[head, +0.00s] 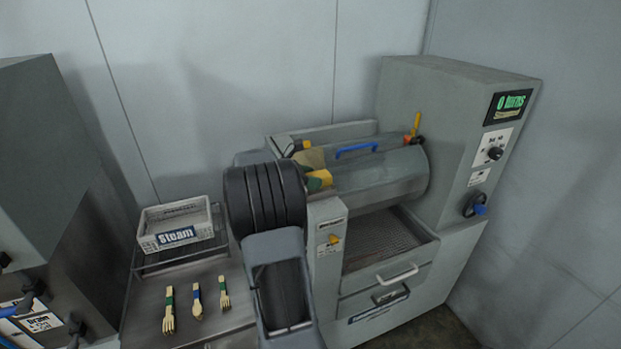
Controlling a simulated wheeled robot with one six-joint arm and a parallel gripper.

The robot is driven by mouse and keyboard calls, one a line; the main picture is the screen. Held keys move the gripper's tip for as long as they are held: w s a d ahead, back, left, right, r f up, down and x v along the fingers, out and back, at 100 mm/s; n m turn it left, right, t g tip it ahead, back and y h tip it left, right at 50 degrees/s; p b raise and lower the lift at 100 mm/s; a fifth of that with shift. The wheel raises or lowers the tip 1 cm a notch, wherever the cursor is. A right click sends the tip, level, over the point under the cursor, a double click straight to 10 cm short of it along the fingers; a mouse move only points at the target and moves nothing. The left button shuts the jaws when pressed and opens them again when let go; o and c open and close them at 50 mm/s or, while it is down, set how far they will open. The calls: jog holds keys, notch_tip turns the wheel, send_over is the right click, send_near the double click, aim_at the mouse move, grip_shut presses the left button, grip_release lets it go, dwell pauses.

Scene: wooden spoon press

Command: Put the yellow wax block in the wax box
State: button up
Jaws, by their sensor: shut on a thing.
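My arm reaches up from the bottom middle, and its black ribbed joint hides what lies behind it. I cannot make out my gripper's fingers; they are hidden or out of frame. A yellow piece with a dark green part (319,180) shows just right of the black joint, at the left end of the grey drum (385,172). I cannot tell whether it is the yellow wax block or part of the machine. A tan piece (312,157) shows just above it. I see no box that I can read as the wax box.
A light grey crate labelled "Steam" (149,243) stands on a rack at left. Two forks (169,311) (224,294) and a spoon (197,302) lie on the metal bench. The press (455,110) has a mesh tray (388,243) and drawers (375,302) below the drum.

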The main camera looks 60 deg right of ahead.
jog(key=shift+f, duration=0.55)
jog(key=o, duration=0.7)
jog(key=shift+f, duration=0.1)
jog(key=shift+w+a+r, duration=0.1)
jog(key=shift+r, duration=0.65)
jog(key=b+v, duration=0.2)
jog(key=v, duration=1)
jog(key=s+a+f+m+t+y, duration=0.2)
jog(key=a+f+m+t+y, duration=0.1)
jog(key=a, duration=0.8)
jog(key=s+a+f+m+t+y, duration=0.3)
jog(key=a+m+t+y, duration=0.1)
jog(key=a, duration=0.7)
jog(key=s+a+f+m+t+y, duration=0.2)
jog(key=a+t, duration=0.3)
jog(key=a, duration=0.7)
jog(key=shift+s+f+m+y, duration=0.25)
jog(key=shift+f+m+y, duration=0.35)
jog(key=shift+m+y, duration=0.3)
